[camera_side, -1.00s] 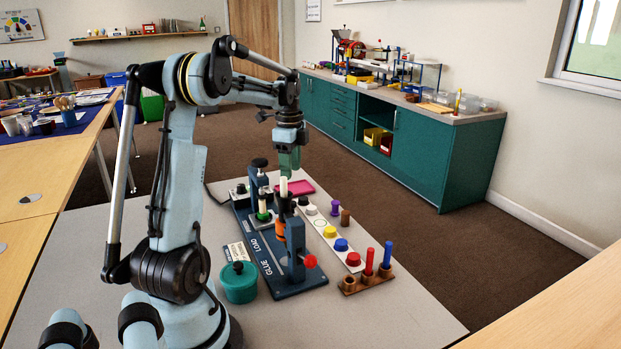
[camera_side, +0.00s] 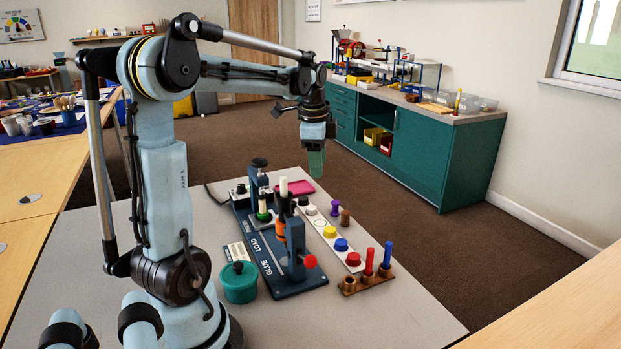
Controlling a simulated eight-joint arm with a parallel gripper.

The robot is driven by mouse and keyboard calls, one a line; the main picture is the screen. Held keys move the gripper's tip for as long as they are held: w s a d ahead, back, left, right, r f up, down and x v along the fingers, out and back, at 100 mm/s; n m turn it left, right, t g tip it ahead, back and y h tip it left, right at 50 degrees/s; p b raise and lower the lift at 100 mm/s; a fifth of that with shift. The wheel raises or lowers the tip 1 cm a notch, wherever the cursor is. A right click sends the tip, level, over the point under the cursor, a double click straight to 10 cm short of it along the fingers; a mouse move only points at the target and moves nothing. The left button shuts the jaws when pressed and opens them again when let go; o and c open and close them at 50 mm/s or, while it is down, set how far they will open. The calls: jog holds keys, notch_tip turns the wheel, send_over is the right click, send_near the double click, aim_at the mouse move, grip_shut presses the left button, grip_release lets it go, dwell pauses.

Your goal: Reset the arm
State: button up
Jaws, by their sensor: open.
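My gripper (camera_side: 315,163) hangs from the outstretched arm, pointing down. It is above the far right part of the grey table, clear of the things below it. Its green fingers are small in this view and I see nothing held between them. The blue press marked GLUE and LOAD (camera_side: 262,262) stands below and to the left of the gripper. A white stick (camera_side: 283,188) stands upright at the press.
A white strip with coloured caps (camera_side: 330,231) runs along the table's right part. A wooden holder (camera_side: 367,281) with a red peg (camera_side: 369,261) and a blue peg (camera_side: 388,253) stands near the front. A teal pot (camera_side: 240,283) sits left of the press. Floor lies beyond the table's right edge.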

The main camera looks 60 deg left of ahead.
jog(key=s+d+f+n+t, duration=0.1)
jog(key=d+n+t, duration=0.1)
jog(key=d, duration=0.6)
jog(key=s+d+f+n+t, duration=0.1)
jog(key=s+d+n+t, duration=0.1)
jog(key=d, duration=0.6)
jog(key=s+d+f+n+t+h, duration=0.1)
jog(key=d+f+n, duration=0.1)
jog(key=d, duration=0.6)
jog(key=shift+s+d+n+t, duration=0.2)
jog(key=shift+d+n+t, duration=0.2)
